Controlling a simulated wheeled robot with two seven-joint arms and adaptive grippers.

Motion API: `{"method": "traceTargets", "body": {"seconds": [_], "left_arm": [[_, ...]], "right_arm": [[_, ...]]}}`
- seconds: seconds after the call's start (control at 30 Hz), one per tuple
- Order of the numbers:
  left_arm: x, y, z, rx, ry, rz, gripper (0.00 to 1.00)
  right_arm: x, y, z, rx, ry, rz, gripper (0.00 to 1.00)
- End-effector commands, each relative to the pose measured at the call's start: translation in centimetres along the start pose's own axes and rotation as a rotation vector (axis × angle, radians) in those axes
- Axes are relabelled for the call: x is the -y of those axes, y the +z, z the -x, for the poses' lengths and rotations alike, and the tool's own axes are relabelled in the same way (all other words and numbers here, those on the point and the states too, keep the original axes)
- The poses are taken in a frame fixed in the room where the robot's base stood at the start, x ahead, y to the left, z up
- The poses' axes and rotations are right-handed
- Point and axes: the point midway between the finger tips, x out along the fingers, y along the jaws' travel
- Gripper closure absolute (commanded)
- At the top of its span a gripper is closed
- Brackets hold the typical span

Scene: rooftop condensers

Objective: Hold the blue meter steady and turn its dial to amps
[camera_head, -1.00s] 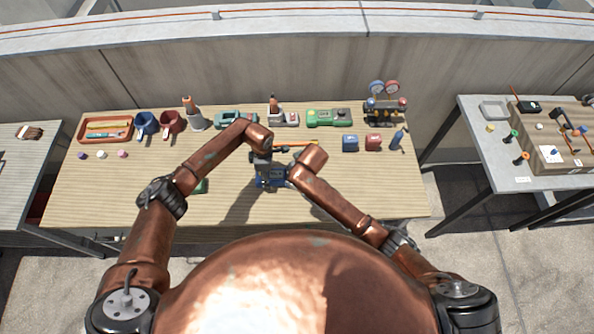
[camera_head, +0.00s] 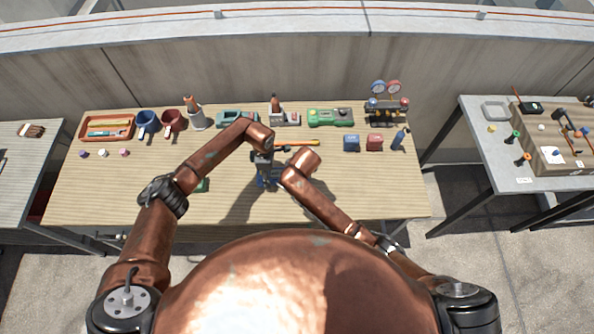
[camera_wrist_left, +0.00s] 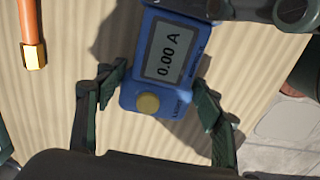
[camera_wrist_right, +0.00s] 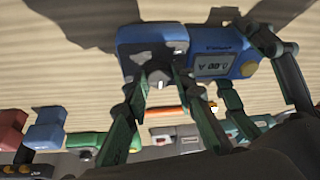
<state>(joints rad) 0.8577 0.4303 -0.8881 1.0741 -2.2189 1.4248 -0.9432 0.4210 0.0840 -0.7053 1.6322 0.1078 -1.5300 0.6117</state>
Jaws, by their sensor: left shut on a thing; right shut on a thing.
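The blue meter (camera_head: 261,181) is near the middle of the table, mostly covered by my arms in the head view. In the left wrist view the meter (camera_wrist_left: 130,95) shows a screen reading "0.00 A" and a round yellow button. My left gripper (camera_wrist_left: 158,92) is shut across its button end, one finger on each side. In the right wrist view the meter (camera_wrist_right: 215,72) has its dial (camera_wrist_right: 158,77) at the other end. My right gripper (camera_wrist_right: 160,84) is shut on that dial. The dial's pointer is partly hidden by the fingers.
A blue box (camera_head: 351,143) and a red box (camera_head: 374,142) stand to the right. The table's front right is clear.

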Motion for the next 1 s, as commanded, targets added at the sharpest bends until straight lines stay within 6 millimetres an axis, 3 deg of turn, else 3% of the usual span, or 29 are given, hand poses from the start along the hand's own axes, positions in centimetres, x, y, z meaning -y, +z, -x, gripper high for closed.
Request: {"method": "traceTargets", "body": {"seconds": [0.27, 0.63, 0.77, 1.0], "left_arm": [[0.1, 0.1, 0.0, 0.000, -0.002, -0.002, 0.78], [0.1, 0.1, 0.0, 0.000, -0.001, -0.001, 0.78], [0.0, 0.0, 0.0, 0.000, -0.001, -0.001, 0.78], [0.0, 0.0, 0.0, 0.000, -0.001, 0.000, 0.78]], "right_arm": [[0.0, 0.1, 0.0, 0.001, 0.000, 0.001, 0.59], [0.0, 0.0, 0.5, 0.000, 0.000, 0.001, 0.58], [0.1, -0.1, 2.4, -0.003, -0.003, 0.000, 0.58], [0.1, -0.1, 7.4, -0.002, -0.002, 0.001, 0.58]]}}
